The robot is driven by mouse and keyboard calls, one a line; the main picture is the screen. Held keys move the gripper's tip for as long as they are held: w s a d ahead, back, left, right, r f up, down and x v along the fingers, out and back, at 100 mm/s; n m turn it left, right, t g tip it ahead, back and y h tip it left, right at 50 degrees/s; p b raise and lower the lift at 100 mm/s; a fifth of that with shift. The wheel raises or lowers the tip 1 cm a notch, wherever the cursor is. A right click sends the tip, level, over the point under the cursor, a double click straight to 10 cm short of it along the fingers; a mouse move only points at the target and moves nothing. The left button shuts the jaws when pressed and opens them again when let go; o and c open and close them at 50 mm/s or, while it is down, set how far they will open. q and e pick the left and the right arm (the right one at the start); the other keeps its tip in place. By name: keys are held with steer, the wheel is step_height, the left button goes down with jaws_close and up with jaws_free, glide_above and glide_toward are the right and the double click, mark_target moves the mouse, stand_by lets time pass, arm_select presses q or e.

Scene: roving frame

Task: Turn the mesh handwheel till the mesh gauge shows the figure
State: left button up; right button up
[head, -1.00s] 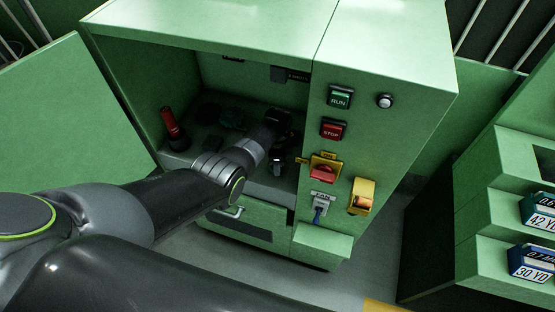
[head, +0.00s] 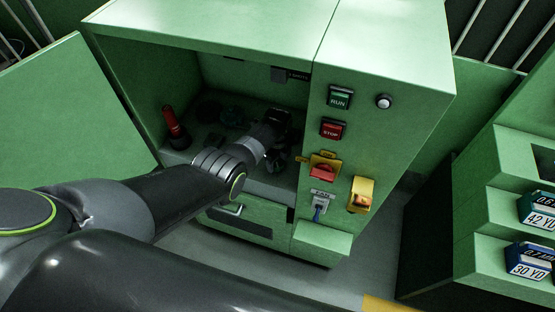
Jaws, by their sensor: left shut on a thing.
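My left arm reaches from the left into the dark open bay of the green machine cabinet (head: 392,50). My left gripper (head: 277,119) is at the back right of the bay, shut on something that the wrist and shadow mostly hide. Dark round parts (head: 232,115) sit on the bay floor to its left, and another dark part shows just below and right of the gripper. I cannot tell which of these is the mesh handwheel. No gauge figure can be read. My right gripper is not in view.
A red-handled tool (head: 171,122) stands at the bay's left. The front panel carries a RUN button (head: 340,97), a STOP button (head: 333,129), a red switch on yellow (head: 323,171) and a yellow padlock-like block (head: 361,195). Labelled boxes (head: 529,261) sit on the right rack.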

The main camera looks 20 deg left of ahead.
mark_target(278, 162)
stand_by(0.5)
arm_select(q)
steer(key=o, duration=1)
steer(key=shift+r, duration=0.45)
step_height(278, 162, up, 11)
steer(key=shift+r+p, duration=0.1)
steer(key=shift+p, duration=0.5)
